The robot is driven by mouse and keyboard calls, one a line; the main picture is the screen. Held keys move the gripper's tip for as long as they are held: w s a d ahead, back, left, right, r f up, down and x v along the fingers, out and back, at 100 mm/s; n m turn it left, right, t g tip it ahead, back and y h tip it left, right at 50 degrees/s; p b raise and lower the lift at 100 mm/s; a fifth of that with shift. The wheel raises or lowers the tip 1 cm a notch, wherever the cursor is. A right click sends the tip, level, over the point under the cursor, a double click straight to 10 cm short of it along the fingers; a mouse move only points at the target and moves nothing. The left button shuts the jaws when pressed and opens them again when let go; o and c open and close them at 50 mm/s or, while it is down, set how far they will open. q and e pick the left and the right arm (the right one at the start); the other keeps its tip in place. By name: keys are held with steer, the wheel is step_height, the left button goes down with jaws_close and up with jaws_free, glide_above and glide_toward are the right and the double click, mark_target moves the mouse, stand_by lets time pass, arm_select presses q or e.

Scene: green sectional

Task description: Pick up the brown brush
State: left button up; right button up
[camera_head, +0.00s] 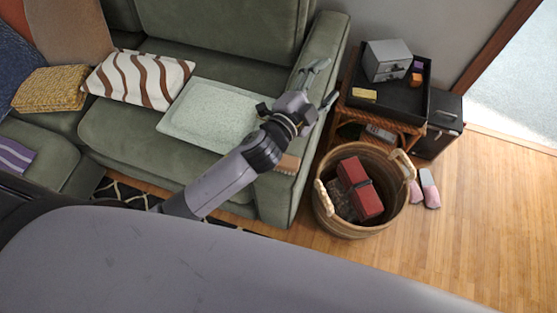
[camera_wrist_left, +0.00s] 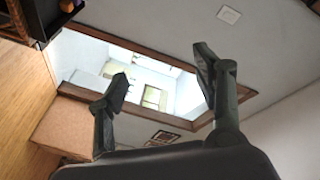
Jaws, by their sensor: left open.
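A brown object with a paler lower edge, which looks like the brown brush (camera_head: 288,163), shows at the front end of the green sofa's right armrest. My left forearm and wrist partly hide it. My left gripper (camera_head: 325,82) is open and empty above the sofa's right armrest, past the brush and pointing toward the back right. In the left wrist view the two fingers (camera_wrist_left: 160,78) are spread wide with nothing between them. The brush does not show in that view. My right gripper is not in view.
A wicker basket (camera_head: 326,208) holding red items stands right of the sofa (camera_head: 130,135). Behind it a wicker side table carries a black tray (camera_head: 400,98) with a grey box (camera_head: 388,60). Pink-and-white slippers (camera_head: 430,188) lie on the wooden floor, which is clear at the right.

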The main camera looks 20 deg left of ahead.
arm_select(q)
steer(key=s+d+r+m+g+h, duration=0.45)
steer(key=d+r+m+h, duration=0.65)
steer(key=m, duration=0.3)
steer(key=s+d+f+m+g, duration=0.4)
steer(key=s+d+m+g, duration=0.4)
steer(key=m+g, duration=0.4)
steer(key=m+y, duration=1.2)
steer(key=y, duration=0.5)
glide_above(279, 163)
step_height(279, 163, down, 18)
steer(key=f+b, duration=0.1)
steer(key=f, duration=0.2)
steer(key=f+b, duration=0.2)
steer(key=f, duration=0.2)
steer(key=f+b, duration=0.2)
steer(key=f, duration=0.1)
steer(key=shift+w+a+f, duration=0.35)
steer(key=f+b, duration=0.1)
steer(key=f, duration=0.1)
steer(key=f+b, duration=0.3)
steer(key=f, duration=0.1)
steer(key=shift+w+d+f, duration=0.1)
steer(key=shift+w, duration=0.25)
